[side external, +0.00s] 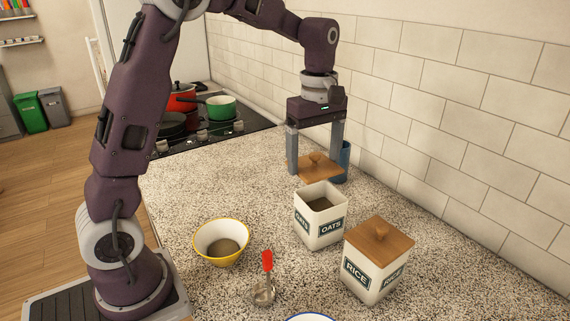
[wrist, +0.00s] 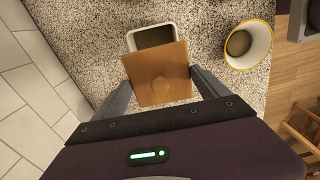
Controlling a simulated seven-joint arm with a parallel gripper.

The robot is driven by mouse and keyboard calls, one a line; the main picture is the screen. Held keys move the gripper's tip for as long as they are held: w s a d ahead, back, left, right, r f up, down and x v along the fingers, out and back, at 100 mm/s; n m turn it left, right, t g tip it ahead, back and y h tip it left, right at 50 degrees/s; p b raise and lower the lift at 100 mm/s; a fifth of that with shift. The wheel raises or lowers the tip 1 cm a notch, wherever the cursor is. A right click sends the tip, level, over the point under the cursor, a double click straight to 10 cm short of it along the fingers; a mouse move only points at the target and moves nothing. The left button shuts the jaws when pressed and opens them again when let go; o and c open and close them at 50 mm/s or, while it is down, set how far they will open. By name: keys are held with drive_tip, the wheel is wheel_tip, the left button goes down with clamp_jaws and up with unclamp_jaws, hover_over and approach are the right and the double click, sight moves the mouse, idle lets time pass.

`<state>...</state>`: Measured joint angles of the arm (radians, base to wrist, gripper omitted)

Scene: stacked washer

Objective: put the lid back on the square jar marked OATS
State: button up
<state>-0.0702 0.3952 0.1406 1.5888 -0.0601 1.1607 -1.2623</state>
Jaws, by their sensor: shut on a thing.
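The square white OATS jar (side external: 320,219) stands open on the counter, with brown contents inside. In the wrist view its rim (wrist: 140,46) shows just beyond the lid. My gripper (side external: 316,168) is shut on the square wooden lid (side external: 329,172). The lid is held level by its sides, above the counter and behind the jar in the side view. In the wrist view the lid (wrist: 157,66) lies between the two fingers and covers the near part of the jar.
The RICE jar (side external: 368,271) with its wooden lid stands right of the OATS jar. A yellow-rimmed bowl (side external: 221,242) and a red-handled scoop (side external: 266,272) lie to the left. A blue container (side external: 345,158) stands behind the lid, near the tiled wall (side external: 440,110).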

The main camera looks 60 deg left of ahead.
sight(323, 171)
drive_tip(key=d, duration=0.1)
drive_tip(key=d+r, duration=0.1)
drive_tip(key=shift+d+r, duration=0.25)
drive_tip(key=shift+d, duration=0.15)
drive_tip(key=shift+f, duration=3.15)
drive_tip(key=shift+f, duration=0.15)
drive_tip(key=o, duration=1.2)
drive_tip(key=shift+o, duration=0.2)
drive_tip(key=shift+r, duration=3.55)
